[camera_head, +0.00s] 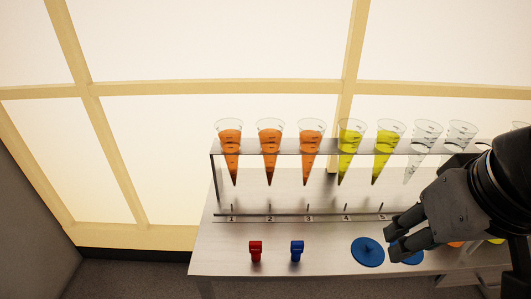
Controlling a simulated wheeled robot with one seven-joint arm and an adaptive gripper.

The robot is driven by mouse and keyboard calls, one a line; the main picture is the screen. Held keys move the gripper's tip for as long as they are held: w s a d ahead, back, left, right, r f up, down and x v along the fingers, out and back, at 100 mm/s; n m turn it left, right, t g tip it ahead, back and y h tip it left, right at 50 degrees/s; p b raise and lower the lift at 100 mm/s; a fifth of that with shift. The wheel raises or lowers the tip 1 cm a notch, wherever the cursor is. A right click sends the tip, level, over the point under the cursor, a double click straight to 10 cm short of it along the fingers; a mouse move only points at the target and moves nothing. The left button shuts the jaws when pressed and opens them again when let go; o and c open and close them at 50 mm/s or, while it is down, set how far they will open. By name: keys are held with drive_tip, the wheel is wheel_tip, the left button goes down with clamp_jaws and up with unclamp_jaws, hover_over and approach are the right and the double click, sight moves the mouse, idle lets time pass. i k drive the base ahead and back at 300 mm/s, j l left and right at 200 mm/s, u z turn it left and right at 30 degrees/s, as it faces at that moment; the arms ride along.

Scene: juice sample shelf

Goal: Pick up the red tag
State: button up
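My gripper (391,229) is at the right, well apart from the red tag, over the area of the blue discs. Its two dark fingers point left with a gap between them, and nothing shows between them.
A rack (300,155) holds conical tubes of orange and yellow liquid and clear ones behind the tags. A blue disc (367,252) lies right of the tags; another blue disc (408,256) is partly hidden by my gripper. The bench (223,262) is bare left of the red tag.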

sight(254, 247)
drive_tip(key=i+l, duration=0.1)
drive_tip(key=l, duration=0.7)
drive_tip(key=i+l, duration=0.1)
drive_tip(key=l, duration=0.7)
drive_tip(key=i+l, duration=0.1)
drive_tip(key=l, duration=0.7)
drive_tip(key=l+u, duration=0.15)
drive_tip(key=u, duration=0.3)
drive_tip(key=l+u, duration=0.15)
drive_tip(key=u, duration=0.3)
drive_tip(key=l+u, duration=0.1)
drive_tip(key=u, duration=0.35)
drive_tip(key=k+l+u, duration=0.1)
drive_tip(key=u, duration=0.35)
